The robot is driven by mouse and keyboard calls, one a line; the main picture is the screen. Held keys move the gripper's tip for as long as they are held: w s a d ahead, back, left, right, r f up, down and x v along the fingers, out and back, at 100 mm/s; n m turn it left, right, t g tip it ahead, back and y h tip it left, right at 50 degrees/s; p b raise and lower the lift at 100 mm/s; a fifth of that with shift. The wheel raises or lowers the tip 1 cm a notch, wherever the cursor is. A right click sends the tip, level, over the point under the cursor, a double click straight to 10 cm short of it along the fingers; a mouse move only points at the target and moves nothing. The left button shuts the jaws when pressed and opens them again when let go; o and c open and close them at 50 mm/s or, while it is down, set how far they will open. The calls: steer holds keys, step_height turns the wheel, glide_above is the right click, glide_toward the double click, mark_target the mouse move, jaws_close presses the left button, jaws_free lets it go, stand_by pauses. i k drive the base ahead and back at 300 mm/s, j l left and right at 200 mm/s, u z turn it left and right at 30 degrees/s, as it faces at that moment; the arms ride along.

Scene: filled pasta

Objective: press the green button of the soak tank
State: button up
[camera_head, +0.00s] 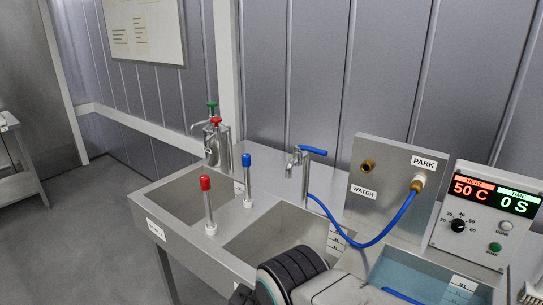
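The soak tank's control box (487,215) stands at the right, with a red display reading 50 C and a green display reading 0 S. The green button (495,246) is low on its front face, below a pale round button or lamp (506,226) and right of a black dial (458,225). The soak tank (410,262) is a basin with bluish water in front of the box. My arm shows at the bottom centre and covers part of the tank's near left side. My gripper is not in view. Nothing is seen touching the green button.
A steel sink counter (180,240) holds two basins. A red-topped rod (208,205) and a blue-topped rod (247,180) stand there. A blue hose (375,240) runs to the PARK fitting on the steel plate (385,185). A blue-handled tap (305,170) and pump bottles stand behind.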

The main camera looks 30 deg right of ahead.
mark_target(495, 249)
steer(key=z, duration=2.5)
